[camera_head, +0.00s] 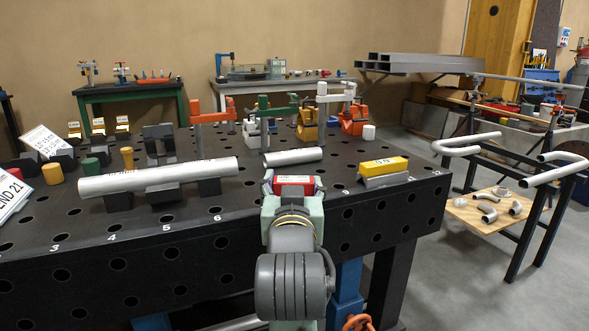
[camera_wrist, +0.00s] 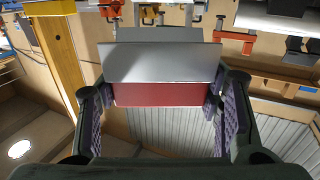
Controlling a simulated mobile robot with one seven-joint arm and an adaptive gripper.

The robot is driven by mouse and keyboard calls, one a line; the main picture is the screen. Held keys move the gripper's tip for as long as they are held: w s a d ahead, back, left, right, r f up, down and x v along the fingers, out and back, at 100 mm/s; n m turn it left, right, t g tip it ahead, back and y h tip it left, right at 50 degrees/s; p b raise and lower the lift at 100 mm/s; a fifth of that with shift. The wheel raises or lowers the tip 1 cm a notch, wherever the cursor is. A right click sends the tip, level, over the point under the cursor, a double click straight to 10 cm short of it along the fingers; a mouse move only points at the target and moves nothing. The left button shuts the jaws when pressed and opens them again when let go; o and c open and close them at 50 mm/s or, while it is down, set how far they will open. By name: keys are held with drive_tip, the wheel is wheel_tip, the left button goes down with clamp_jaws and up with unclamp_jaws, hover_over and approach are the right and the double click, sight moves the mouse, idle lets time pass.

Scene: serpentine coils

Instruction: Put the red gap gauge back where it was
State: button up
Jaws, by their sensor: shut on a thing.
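The red gap gauge (camera_head: 293,188) is a small red block with a pale label on top, at the table's front edge in the head view. My gripper (camera_head: 292,181) is shut on it, a finger on each side. In the wrist view the red face (camera_wrist: 160,95) lies between the purple-padded fingers (camera_wrist: 160,101), with a silvery grey part joined to it. Whether the gauge touches the table cannot be told. A similar yellow block (camera_head: 385,164) rests on a grey base to the right.
The black perforated table (camera_head: 340,200) carries a long silver tube (camera_head: 158,178) on dark blocks at left. A shorter tube (camera_head: 292,157) lies just behind my gripper. Orange and green clamps (camera_head: 212,116) stand farther back. Bare tabletop lies between gripper and yellow block.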

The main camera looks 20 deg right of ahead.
drive_tip(key=p, duration=0.1)
drive_tip(key=w+p, duration=0.1)
drive_tip(key=p, duration=0.1)
drive_tip(key=shift+d+r, duration=0.15)
drive_tip(key=shift+r, duration=0.1)
drive_tip(key=p+x, duration=0.1)
drive_tip(key=x, duration=0.2)
drive_tip(key=f+p+x, duration=0.1)
drive_tip(key=p+x, duration=0.1)
drive_tip(key=x, duration=0.2)
drive_tip(key=p+x, duration=0.1)
drive_tip(key=x, duration=0.2)
drive_tip(key=shift+w+f, duration=0.35)
drive_tip(key=shift+w+f+p, duration=0.1)
drive_tip(key=shift+f+p, duration=0.35)
drive_tip(key=shift+f, duration=1.3)
drive_tip(key=shift+f, duration=0.25)
drive_tip(key=o, duration=1.4)
